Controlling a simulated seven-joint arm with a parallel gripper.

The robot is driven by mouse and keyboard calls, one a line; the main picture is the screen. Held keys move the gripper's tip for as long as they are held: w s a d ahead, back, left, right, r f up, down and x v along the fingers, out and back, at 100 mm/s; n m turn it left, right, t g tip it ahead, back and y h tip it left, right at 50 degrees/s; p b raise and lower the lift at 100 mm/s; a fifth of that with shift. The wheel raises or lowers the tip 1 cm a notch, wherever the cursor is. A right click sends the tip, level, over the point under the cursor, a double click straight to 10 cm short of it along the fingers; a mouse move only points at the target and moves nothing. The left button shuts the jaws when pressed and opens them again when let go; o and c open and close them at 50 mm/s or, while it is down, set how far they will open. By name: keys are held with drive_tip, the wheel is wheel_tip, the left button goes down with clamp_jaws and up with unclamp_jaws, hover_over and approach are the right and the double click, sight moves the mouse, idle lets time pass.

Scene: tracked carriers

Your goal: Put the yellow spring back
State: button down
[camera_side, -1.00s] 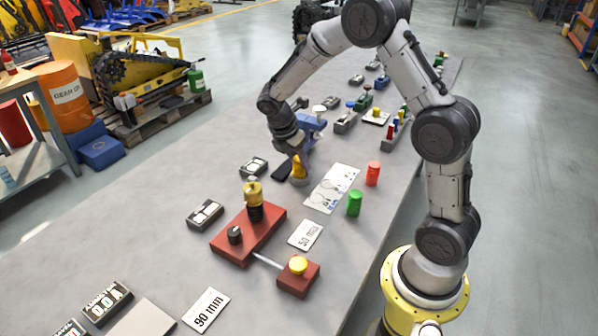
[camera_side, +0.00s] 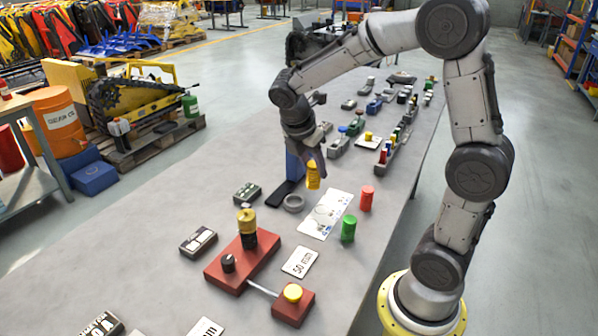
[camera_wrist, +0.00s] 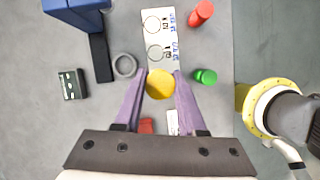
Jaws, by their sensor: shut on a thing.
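The yellow spring (camera_side: 313,176), a small cylinder, is between the fingers of my gripper (camera_side: 314,162). My gripper is shut on it and holds it above the table, behind the white card. In the wrist view the spring's round yellow top (camera_wrist: 161,84) shows between the two purple fingers. The white card (camera_side: 325,214) with printed circles lies below and to the right. A red cylinder (camera_side: 367,198) and a green cylinder (camera_side: 348,228) stand on the card's right side. An empty grey ring (camera_side: 293,203) lies left of the card.
A blue stand (camera_side: 294,166) with a dark base is close behind the ring. A red block fixture (camera_side: 240,268) with a yellow-topped post (camera_side: 247,220) is in front. A small display box (camera_side: 247,193) sits left of the ring. Several small parts crowd the far table.

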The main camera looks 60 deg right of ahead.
drive_tip(key=s+a+r, duration=0.1)
drive_tip(key=s+a, duration=0.1)
drive_tip(key=s, duration=0.8)
drive_tip(key=s+a+r, duration=0.1)
drive_tip(key=s+a, duration=0.1)
drive_tip(key=s, duration=0.9)
drive_tip(key=w+d+f, duration=0.8)
drive_tip(key=w+f, duration=0.1)
drive_tip(key=w, duration=0.1)
drive_tip(key=shift+w+d+f, duration=0.1)
drive_tip(key=shift+d, duration=0.3)
drive_tip(key=shift+w+d+f, duration=0.1)
drive_tip(key=shift+w+f, duration=0.05)
drive_tip(key=shift+f, duration=0.8)
drive_tip(key=shift+w+d+f, duration=0.1)
drive_tip(key=shift+f, duration=0.85)
drive_tip(key=shift+f, duration=0.2)
drive_tip(key=shift+c, duration=2.4)
unclamp_jaws()
drive_tip(key=shift+r, duration=0.1)
